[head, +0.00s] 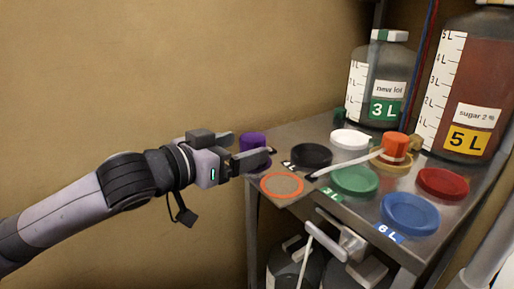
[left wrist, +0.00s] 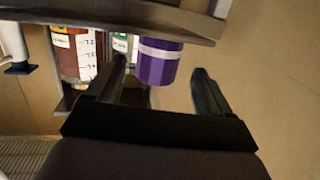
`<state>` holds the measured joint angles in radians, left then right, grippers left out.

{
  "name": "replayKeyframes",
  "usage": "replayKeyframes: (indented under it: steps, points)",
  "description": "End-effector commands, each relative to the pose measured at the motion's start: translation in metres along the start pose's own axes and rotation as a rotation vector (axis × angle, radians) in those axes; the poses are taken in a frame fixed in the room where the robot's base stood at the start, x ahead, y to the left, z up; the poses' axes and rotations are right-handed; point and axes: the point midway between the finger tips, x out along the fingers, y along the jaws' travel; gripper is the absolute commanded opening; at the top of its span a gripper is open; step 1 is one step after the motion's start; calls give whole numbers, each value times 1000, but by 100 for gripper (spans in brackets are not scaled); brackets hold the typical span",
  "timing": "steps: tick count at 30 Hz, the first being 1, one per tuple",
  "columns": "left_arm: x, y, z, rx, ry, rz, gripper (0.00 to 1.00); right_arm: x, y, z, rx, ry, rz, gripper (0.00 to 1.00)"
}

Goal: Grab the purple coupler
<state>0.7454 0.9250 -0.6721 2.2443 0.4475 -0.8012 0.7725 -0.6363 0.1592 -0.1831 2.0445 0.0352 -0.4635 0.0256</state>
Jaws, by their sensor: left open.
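The purple coupler (head: 252,142) stands at the left end of the metal shelf in the head view, partly hidden behind a finger of my left gripper (head: 250,148). In the left wrist view the purple coupler (left wrist: 158,62) is a purple cylinder with a pale band. It shows beyond and between the open fingers of my left gripper (left wrist: 164,78), nearer the left finger. The gripper is open and nothing is held in it. I cannot tell whether a finger touches the coupler. My right gripper is not in view.
The shelf holds a black disc (head: 311,155), white lid (head: 350,139), green lid (head: 354,180), red lid (head: 443,184), blue lid (head: 410,213) and an orange-capped part (head: 396,146) with a pale tube. A 3 L bottle (head: 383,85) and a 5 L bottle (head: 468,85) stand behind. The wall side is clear.

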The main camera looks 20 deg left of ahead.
Motion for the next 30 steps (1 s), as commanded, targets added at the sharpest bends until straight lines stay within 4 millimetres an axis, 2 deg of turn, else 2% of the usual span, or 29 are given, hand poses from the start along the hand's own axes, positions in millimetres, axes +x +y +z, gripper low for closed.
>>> replayKeyframes:
  steps: [12,22,23,27,28,30]
  points:
    - [50,3,4,0,1,0,81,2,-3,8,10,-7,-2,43]
    - [55,4,4,1,-1,0,81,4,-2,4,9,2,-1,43]
    - [55,3,4,1,-1,0,75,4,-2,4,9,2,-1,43]
    - [55,3,4,1,-1,0,29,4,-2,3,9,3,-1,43]
    - [55,3,4,1,-1,0,21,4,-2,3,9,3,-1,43]
    - [55,3,4,1,1,0,21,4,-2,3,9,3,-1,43]
